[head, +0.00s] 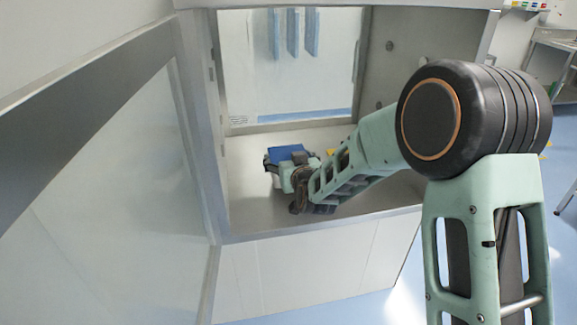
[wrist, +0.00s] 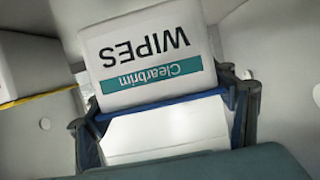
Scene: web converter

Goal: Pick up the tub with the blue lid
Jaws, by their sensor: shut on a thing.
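The tub with the blue lid is a white wipes tub (wrist: 150,50) labelled "Clearbrim WIPES", upside down in the wrist view. Its blue lid (wrist: 165,102) faces the camera, with a bright pale area below the blue edge. My gripper (wrist: 166,110) is shut on the tub, with one dark finger at each side near the lid. In the head view the blue lid (head: 288,152) shows inside the cabinet, with my gripper (head: 284,172) at it. My gripper and wrist hide most of the tub there. I cannot tell whether the tub is off the floor.
A white container with a yellow edge (wrist: 52,96) stands left of the tub in the wrist view. Cabinet walls enclose the sides, and a front sill (head: 330,222) borders the grey floor (head: 255,205). Blue strips (head: 293,32) hang at the back.

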